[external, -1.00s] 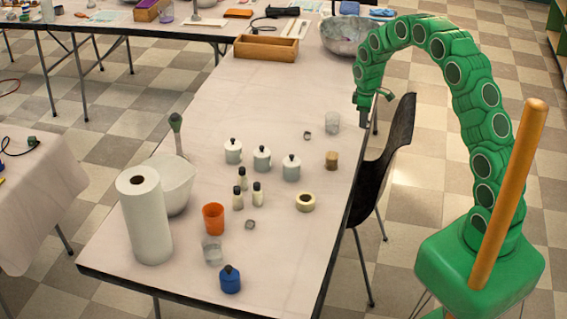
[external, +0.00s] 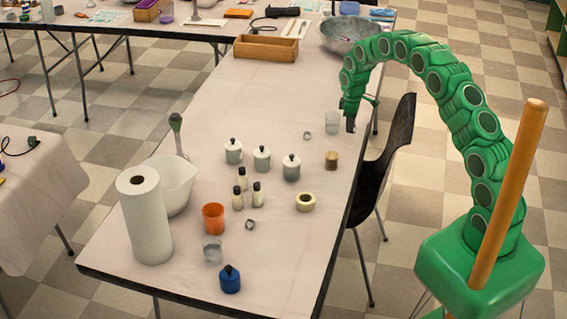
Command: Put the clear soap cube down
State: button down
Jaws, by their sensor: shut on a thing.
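My gripper (external: 351,123) is at the end of the green arm, low over the right edge of the long table, just right of a clear cup (external: 332,122). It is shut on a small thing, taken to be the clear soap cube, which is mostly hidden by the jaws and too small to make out. Two small clear-grey pieces lie on the table: one (external: 307,135) left of the clear cup, another (external: 250,225) right of the orange cup.
The long table (external: 215,110) has free room at its middle and left. A large bowl (external: 349,34) is behind; a black chair (external: 392,150) stands right.

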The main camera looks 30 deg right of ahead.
jog(key=shift+w+f, duration=0.2)
jog(key=shift+f, duration=1.55)
jog(key=shift+f, duration=0.15)
jog(key=c, duration=0.9)
grip_release()
